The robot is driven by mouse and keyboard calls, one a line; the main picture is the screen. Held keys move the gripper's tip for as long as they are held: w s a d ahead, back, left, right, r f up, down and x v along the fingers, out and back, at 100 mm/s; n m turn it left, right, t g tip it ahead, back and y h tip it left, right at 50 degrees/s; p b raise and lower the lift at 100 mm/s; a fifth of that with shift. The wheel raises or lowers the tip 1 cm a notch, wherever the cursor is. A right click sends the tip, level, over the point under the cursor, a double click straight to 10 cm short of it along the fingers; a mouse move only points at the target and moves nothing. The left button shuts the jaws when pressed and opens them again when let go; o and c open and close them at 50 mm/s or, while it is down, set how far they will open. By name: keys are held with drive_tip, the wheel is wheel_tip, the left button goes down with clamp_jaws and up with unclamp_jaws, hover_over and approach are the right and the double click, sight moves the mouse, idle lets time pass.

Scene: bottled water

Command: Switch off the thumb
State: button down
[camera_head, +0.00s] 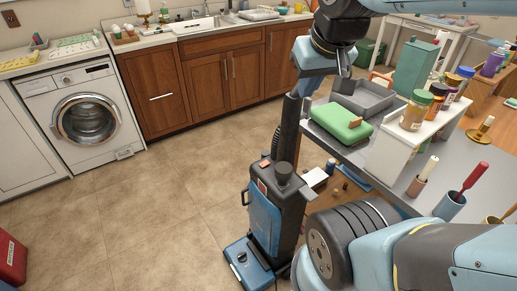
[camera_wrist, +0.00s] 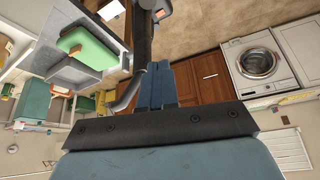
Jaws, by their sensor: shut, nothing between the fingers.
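An upright vacuum cleaner (camera_head: 264,212), blue and black, stands on the tiled floor beside the grey table. A small orange-red piece, perhaps a switch, (camera_head: 264,165) is on its upper body; a similar orange piece (camera_wrist: 158,13) shows at the top of the wrist view. I cannot make out a thing plainly marked as a thumb, or any switch position. My gripper (camera_wrist: 155,84) is shut and empty, its blue fingers together beside the dark vacuum handle (camera_wrist: 143,38). In the head view my gripper is near the top of the handle; whether they touch is unclear.
The grey table (camera_head: 395,155), right of the vacuum, holds a green case (camera_head: 341,121), a grey tray (camera_head: 364,98) and several jars. A washing machine (camera_head: 83,112) and wooden cabinets (camera_head: 229,73) line the back.

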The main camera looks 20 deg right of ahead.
drive_tip(key=w+d+f, duration=0.1)
drive_tip(key=w+d, duration=0.1)
drive_tip(key=w, duration=0.1)
drive_tip(key=n+g+h, duration=0.1)
drive_tip(key=n+g, duration=0.2)
drive_tip(key=g, duration=0.2)
hover_over(268, 161)
drive_tip(key=a, duration=0.2)
wheel_tip(268, 161, down, 27)
drive_tip(key=shift+s+a+f+h, duration=0.25)
drive_tip(key=shift+s+f+h, duration=0.05)
drive_tip(key=shift+f, duration=0.4)
drive_tip(key=shift+f, duration=0.1)
drive_tip(key=f, duration=0.4)
drive_tip(key=d+f, duration=0.1)
drive_tip(key=f, duration=0.3)
drive_tip(key=d+f, duration=0.1)
drive_tip(key=f, duration=0.4)
drive_tip(key=shift+w+f, duration=0.1)
drive_tip(key=shift+w, duration=0.15)
drive_tip(key=shift+f, duration=0.25)
